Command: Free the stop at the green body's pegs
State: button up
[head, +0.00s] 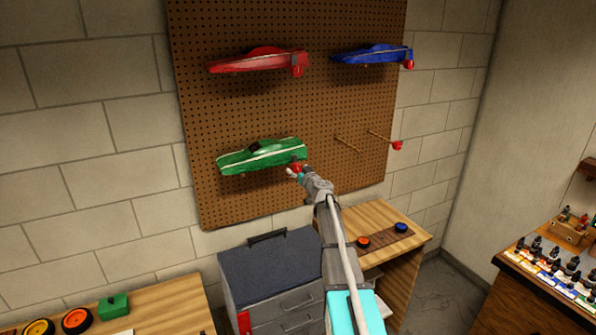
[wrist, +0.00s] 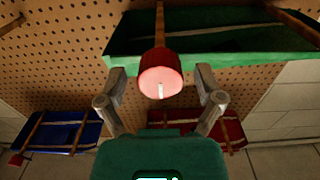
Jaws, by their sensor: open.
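The green car body (head: 262,155) hangs on pegs on the pegboard; its underside shows in the wrist view (wrist: 215,42). A red stop (head: 297,164) sits at the end of a wooden peg (wrist: 160,25) by the body's right end. My gripper (head: 295,172) is at this stop. In the wrist view the red stop (wrist: 160,76) lies between my open fingers (wrist: 160,82), with a gap visible on both sides. A second stop on the green body's pegs does not show.
The red body (head: 258,62) and blue body (head: 372,55) hang above on the pegboard (head: 210,200). Two bare pegs (head: 347,143) stick out at the right, one with a red stop (head: 397,146). A toolbox (head: 270,270) and a wooden table (head: 400,222) stand below.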

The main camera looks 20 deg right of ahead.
jog(key=c, duration=1.1)
jog(key=shift+c, duration=0.2)
jog(key=shift+m, duration=0.4)
jog(key=m, duration=0.8)
jog(key=shift+m, duration=0.4)
jog(key=m, duration=0.4)
jog(key=shift+m, duration=2.2)
